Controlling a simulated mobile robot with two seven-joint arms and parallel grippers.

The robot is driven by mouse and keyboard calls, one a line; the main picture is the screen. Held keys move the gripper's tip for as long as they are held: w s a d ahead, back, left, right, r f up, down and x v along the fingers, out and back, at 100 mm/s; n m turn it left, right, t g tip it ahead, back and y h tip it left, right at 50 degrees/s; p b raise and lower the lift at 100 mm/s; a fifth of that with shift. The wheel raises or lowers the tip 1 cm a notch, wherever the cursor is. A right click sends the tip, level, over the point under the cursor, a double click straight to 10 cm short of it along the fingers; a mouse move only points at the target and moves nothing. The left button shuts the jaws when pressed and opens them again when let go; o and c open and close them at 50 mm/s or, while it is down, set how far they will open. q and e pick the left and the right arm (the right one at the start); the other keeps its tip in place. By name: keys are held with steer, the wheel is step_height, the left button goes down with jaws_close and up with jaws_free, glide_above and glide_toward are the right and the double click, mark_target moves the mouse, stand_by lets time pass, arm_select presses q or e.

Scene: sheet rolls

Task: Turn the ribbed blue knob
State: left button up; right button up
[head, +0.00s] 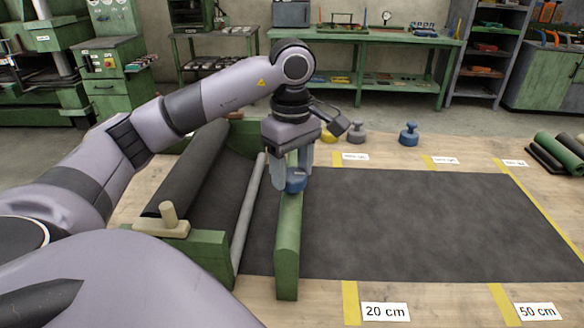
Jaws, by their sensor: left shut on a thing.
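The blue knob (295,182) sits on top of the green bar (288,245) that crosses the dark sheet. My left gripper (291,178) reaches down from above and is shut on the knob, with its fingers on either side of it. The fingers partly hide the knob, and its ribs are too small to make out clearly. My right gripper is not in view.
A dark sheet (420,225) lies flat to the right, from a roll (195,165) in a green frame (208,250). Yellow tape strips and length labels (385,312) mark the table. Weights (408,134) stand behind; green rolls (560,152) lie far right.

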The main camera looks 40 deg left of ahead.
mark_target(292, 174)
arm_select(q)
steer(key=shift+r, duration=0.1)
stand_by(0.4)
steer(key=o, duration=1)
steer(key=shift+o, duration=0.2)
steer(key=shift+r, duration=0.4)
steer(key=shift+r+p, duration=1.05)
steer(key=shift+r, duration=2.1)
